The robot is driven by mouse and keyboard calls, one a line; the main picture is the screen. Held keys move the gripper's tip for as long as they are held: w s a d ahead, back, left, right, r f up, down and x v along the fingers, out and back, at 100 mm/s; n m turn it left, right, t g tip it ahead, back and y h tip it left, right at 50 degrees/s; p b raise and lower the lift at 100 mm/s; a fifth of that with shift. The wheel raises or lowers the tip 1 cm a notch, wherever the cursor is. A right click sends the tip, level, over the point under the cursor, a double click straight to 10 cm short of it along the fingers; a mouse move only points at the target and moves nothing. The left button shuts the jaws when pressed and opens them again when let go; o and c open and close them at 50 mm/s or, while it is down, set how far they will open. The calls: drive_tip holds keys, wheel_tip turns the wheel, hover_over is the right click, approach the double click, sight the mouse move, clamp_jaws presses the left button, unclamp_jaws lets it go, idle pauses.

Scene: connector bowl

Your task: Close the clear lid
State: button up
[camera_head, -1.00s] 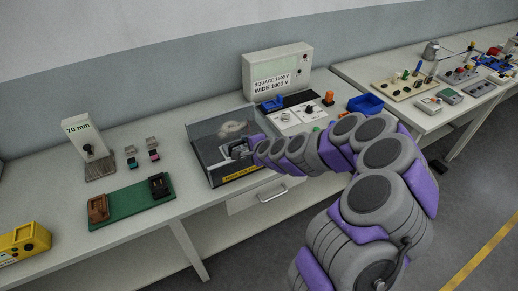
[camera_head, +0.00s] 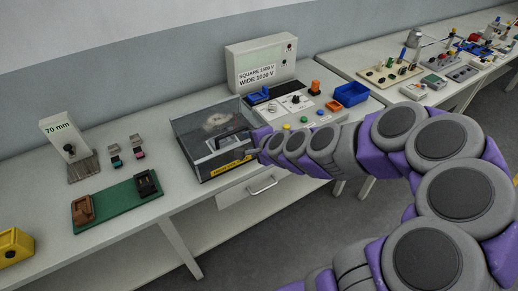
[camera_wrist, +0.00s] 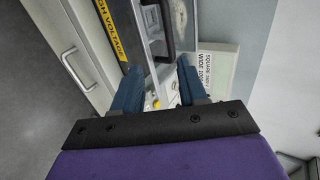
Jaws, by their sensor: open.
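The dark box (camera_head: 203,172) with the clear lid (camera_head: 197,121) stands on the bench, a yellow warning label (camera_head: 228,169) along its front. The lid shows as a see-through grey panel over the back part of the box; its exact angle is hard to tell. A dark block with a frame-like handle shows at the box, and in the wrist view (camera_wrist: 152,22). My gripper (camera_head: 250,145) is at the box's right front edge. In the wrist view my gripper (camera_wrist: 160,90) is open, its two blue fingers apart with nothing between them. Contact with the lid cannot be seen.
A meter unit (camera_head: 262,62) stands behind right, with a knob panel (camera_head: 290,103) and blue bin (camera_head: 351,94) beside it. A green board (camera_head: 117,203) and 70 mm stand (camera_head: 68,145) are left. A drawer handle (camera_head: 263,186) sits below the box.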

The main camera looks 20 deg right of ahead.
drive_tip(key=shift+b+v, duration=1.2)
drive_tip(key=shift+v, duration=1.1)
drive_tip(key=shift+f, duration=0.1)
drive_tip(key=s+a+f+n+g+y, duration=0.1)
drive_tip(key=s+a+f+n+g, duration=0.2)
drive_tip(key=s+a+n+g, duration=0.55)
drive_tip(key=s+d+n+g+h, duration=0.1)
drive_tip(key=s+n+g, duration=0.1)
drive_tip(key=s, duration=1)
drive_tip(key=s+d+n+g+h, duration=0.1)
drive_tip(key=s+n, duration=0.4)
drive_tip(key=s, duration=0.7)
drive_tip(key=shift+d+r+g+h, duration=0.4)
drive_tip(key=shift+g+h, duration=0.25)
drive_tip(key=shift+h, duration=0.05)
